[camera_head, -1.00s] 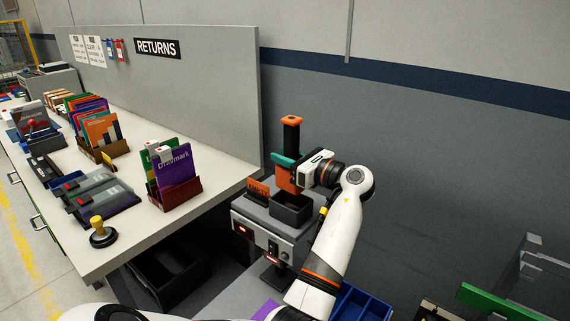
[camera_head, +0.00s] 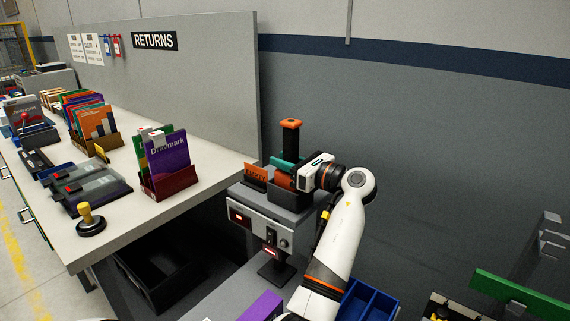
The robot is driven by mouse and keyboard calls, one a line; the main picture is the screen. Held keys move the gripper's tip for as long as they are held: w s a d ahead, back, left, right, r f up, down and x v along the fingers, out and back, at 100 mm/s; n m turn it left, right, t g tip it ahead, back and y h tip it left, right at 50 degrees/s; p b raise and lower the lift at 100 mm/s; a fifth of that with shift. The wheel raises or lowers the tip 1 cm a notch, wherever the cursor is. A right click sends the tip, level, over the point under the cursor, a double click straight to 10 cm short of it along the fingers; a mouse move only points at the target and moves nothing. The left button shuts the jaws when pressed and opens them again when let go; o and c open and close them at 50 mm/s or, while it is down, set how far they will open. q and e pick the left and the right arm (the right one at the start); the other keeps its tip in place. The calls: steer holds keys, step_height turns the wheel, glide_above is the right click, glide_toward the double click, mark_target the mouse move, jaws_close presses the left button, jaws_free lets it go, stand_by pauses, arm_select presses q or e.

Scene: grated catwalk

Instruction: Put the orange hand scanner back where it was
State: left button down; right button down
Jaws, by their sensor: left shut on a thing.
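The orange hand scanner (camera_head: 291,138) is upright, with a black grip section and orange ends. My left gripper (camera_head: 286,165) is shut on it from the right, and its teal fingers cross the scanner's middle. The scanner's lower end is down in the dark open-topped holder (camera_head: 290,200) on top of a grey machine (camera_head: 262,217). The holder's walls and the gripper hide that lower end, so I cannot tell whether it touches the bottom. My right gripper is not in view.
An orange sign (camera_head: 255,172) stands just left of the holder. The white returns counter (camera_head: 125,225) carries book bins and a yellow-knobbed stamp (camera_head: 88,217). A grey partition (camera_head: 210,90) stands behind. A blue bin (camera_head: 367,302) is below my arm.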

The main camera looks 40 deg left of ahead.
arm_select(q)
steer(key=shift+f, duration=0.55)
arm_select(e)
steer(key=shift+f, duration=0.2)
